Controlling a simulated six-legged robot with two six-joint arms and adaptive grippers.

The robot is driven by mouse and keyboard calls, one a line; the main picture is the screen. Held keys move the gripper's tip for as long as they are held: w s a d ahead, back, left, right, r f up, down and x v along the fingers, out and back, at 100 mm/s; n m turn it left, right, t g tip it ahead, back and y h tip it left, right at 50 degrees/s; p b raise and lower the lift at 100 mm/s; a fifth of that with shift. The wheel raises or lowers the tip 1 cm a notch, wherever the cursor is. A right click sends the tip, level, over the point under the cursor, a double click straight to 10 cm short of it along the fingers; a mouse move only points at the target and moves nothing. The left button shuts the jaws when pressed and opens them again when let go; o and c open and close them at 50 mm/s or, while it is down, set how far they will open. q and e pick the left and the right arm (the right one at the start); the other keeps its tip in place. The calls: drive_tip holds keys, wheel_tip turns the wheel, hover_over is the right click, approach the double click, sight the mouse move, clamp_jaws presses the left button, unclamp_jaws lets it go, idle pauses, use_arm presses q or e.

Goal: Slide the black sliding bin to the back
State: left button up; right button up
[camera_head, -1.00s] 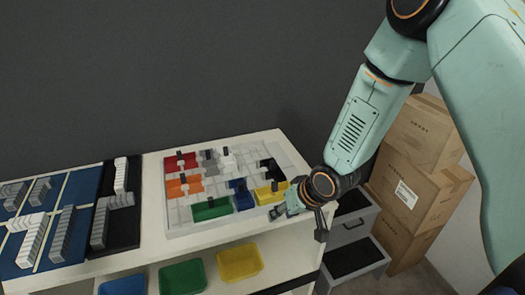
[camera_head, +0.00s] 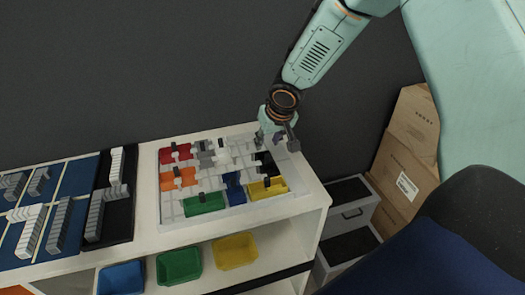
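The black sliding bin (camera_head: 265,163) sits in the right part of the white gridded tray (camera_head: 172,222) on the shelf top, behind the yellow bin. My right gripper (camera_head: 275,142) is just behind and above the black bin, at the tray's back right. Its fingers are spread apart with nothing seen between them. Whether a finger touches the black bin I cannot tell. My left gripper is not in view.
The tray also holds yellow (camera_head: 268,188), blue (camera_head: 234,188), green (camera_head: 205,203), orange (camera_head: 178,179), red (camera_head: 175,154), grey and white bins. A blue panel with grey pieces lies left. Cartons (camera_head: 412,150) and a grey drawer unit (camera_head: 350,215) stand right.

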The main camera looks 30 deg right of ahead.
sight(267, 155)
drive_tip(key=shift+m, duration=0.5)
drive_tip(key=f, duration=0.2)
drive_tip(key=d+f+p, duration=0.1)
drive_tip(key=shift+w+d+f, duration=0.15)
drive_tip(key=shift+d+f, duration=0.05)
drive_tip(key=shift+f, duration=0.2)
drive_tip(key=w+f, duration=0.1)
drive_tip(key=w+f+p, duration=0.1)
drive_tip(key=f, duration=0.1)
drive_tip(key=shift+w+a+f+g, duration=0.1)
drive_tip(key=shift+a+f+g, duration=0.1)
drive_tip(key=shift+g, duration=0.1)
drive_tip(key=shift+f, duration=0.1)
drive_tip(key=shift+s+d, duration=0.25)
drive_tip(key=shift+s, duration=0.05)
drive_tip(key=shift+w+a+f, duration=0.1)
drive_tip(key=shift+w+a, duration=0.1)
drive_tip(key=shift+w, duration=0.1)
drive_tip(key=c, duration=0.3)
drive_tip(key=shift+c, duration=0.8)
drive_tip(key=shift+s+d, duration=0.15)
drive_tip(key=shift+d, duration=0.05)
clamp_jaws()
drive_tip(key=shift+a, duration=0.1)
